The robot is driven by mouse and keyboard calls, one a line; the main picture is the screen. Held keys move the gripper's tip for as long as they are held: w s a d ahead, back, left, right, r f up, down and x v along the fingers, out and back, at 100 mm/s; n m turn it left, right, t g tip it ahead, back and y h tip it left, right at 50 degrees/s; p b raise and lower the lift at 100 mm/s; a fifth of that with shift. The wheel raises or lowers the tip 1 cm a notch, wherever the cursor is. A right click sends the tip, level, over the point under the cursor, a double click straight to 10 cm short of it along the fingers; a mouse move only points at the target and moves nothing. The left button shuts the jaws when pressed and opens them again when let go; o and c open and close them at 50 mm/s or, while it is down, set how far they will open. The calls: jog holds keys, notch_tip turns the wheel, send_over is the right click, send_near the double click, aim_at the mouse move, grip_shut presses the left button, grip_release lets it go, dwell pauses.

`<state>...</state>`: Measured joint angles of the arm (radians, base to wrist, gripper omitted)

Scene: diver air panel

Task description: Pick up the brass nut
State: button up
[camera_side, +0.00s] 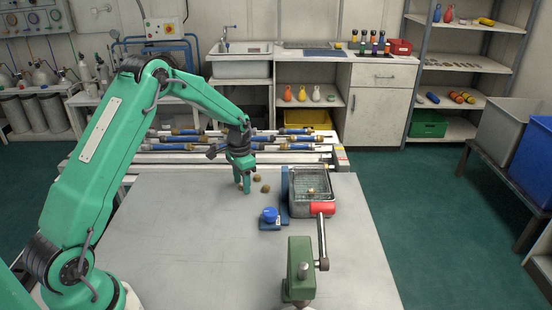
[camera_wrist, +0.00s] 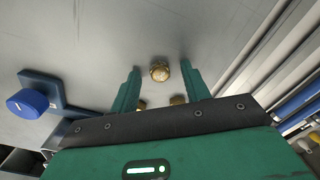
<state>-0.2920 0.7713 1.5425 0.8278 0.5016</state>
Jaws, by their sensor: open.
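A round brass nut (camera_wrist: 160,71) lies on the grey bench top, level with the gap between my fingertips in the wrist view. Two more brass pieces, one at the left (camera_wrist: 141,105) and one at the right (camera_wrist: 178,100), show partly behind the dark edge of my gripper body. My gripper (camera_side: 243,187) is open and empty, pointing down at the bench. In the side view, two small brass nuts, one farther back (camera_side: 258,178) and one nearer (camera_side: 265,189), lie just right of my fingers. I cannot tell whether the fingers touch the bench.
A blue knob (camera_side: 269,215) on a blue bracket stands right of my gripper. Beyond it is a wire basket (camera_side: 328,184) with a small brass piece inside. A green vise-like stand (camera_side: 301,268) with a red-ended lever is in front. Blue-handled tubes (camera_side: 205,145) lie behind. The bench's left front is clear.

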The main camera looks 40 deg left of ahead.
dwell(0.4)
grip_shut()
jog(key=shift+r, duration=0.1)
jog(key=shift+r, duration=0.35)
notch_tip(320, 180, up, 3)
jog(key=shift+r, duration=0.1)
jog(key=s+d+r, duration=0.3)
jog(key=d+r, duration=0.4)
jog(key=d, duration=0.4)
jog(key=shift+d, duration=0.15)
